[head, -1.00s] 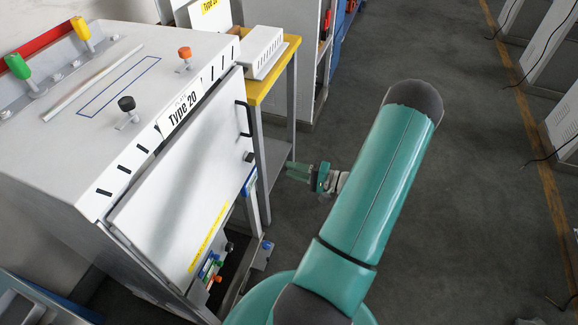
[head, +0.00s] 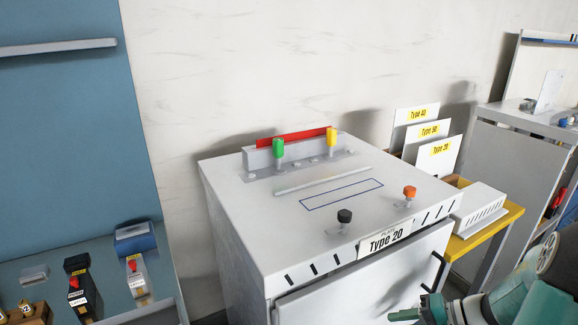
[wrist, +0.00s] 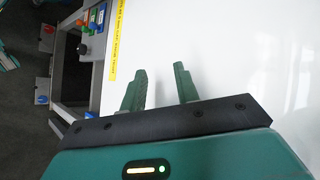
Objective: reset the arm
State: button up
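My arm is teal and shows at the lower right of the head view. My gripper (head: 405,313) is at its end, in front of the door of the white cabinet (head: 235,190) marked "Type 20". In the wrist view the two green fingers of my gripper (wrist: 160,82) stand apart with nothing between them. Behind them is the white door panel (wrist: 225,45) with a yellow label strip (wrist: 120,35). I cannot tell the exact gap between fingertips and door.
The cabinet door (head: 350,285) has a black handle (head: 437,270). Green (head: 278,150), yellow (head: 331,140), black and orange knobs stand on top. A yellow-edged table (head: 490,235) is at right. A blue bench with small devices (head: 80,285) is at left.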

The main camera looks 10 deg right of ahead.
jog(key=s+a+r+n+h, duration=0.3)
jog(key=s+a+r+h, duration=0.1)
jog(key=a+r, duration=0.5)
jog(key=s+a+r+n+h, duration=0.3)
jog(key=s+a+r+h, duration=0.2)
jog(key=a+r, duration=0.3)
jog(key=shift+a+r+h, duration=0.4)
jog(key=shift+r+h, duration=0.3)
jog(key=shift+s, duration=0.15)
